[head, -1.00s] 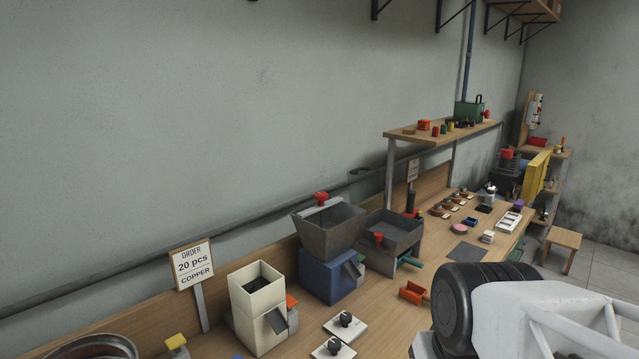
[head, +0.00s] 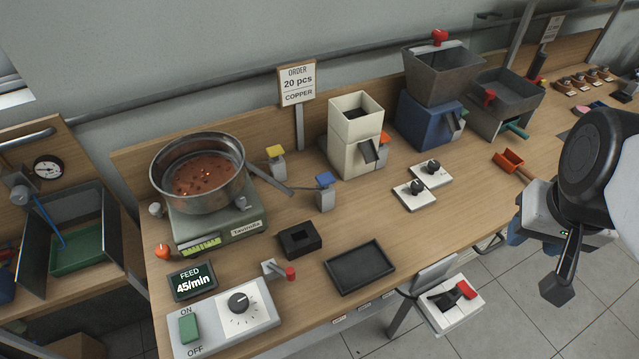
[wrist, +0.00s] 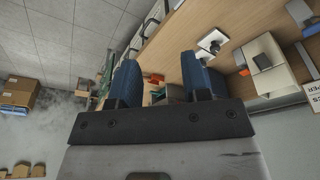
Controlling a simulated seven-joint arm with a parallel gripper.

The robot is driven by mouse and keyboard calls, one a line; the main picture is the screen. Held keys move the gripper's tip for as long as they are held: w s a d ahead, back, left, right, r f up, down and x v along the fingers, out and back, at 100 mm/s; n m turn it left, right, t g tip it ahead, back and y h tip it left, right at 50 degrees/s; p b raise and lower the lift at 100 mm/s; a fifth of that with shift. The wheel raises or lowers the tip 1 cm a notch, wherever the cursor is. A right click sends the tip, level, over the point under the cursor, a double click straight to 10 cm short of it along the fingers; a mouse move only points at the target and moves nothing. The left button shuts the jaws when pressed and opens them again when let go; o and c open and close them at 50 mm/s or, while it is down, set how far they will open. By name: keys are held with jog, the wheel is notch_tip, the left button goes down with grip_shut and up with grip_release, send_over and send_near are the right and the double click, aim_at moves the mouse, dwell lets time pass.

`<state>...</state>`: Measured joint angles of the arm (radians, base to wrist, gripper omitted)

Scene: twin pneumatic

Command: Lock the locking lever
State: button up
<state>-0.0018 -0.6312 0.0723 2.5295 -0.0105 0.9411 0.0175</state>
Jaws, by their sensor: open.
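One is a small lever with a red knob (head: 290,273) on a metal block beside the control box. The other is a red-tipped lever (head: 465,289) on a white box (head: 450,317) at the bench's front edge. I cannot tell which is the locking lever. My gripper, with blue fingers apart in the wrist view (wrist: 162,75), is open and empty. In the head view it is partly hidden at the right, off the bench front, to the right of and well apart from both levers. The wrist view shows neither lever clearly.
A pan of copper pieces (head: 238,163) stands on a scale. A black tray (head: 360,268), a dark block (head: 300,240) and the control box (head: 225,318) occupy the bench front. Cream (head: 355,130) and blue (head: 425,120) feeders stand behind. Floor beside my gripper is clear.

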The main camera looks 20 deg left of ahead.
jog(key=a, duration=0.1)
jog(key=n+g, duration=0.3)
jog(key=n, duration=0.8)
send_over(290, 271)
jog(key=shift+f, duration=6.3)
jog(key=shift+f, duration=0.1)
jog(key=shift+f, duration=3.85)
grip_shut()
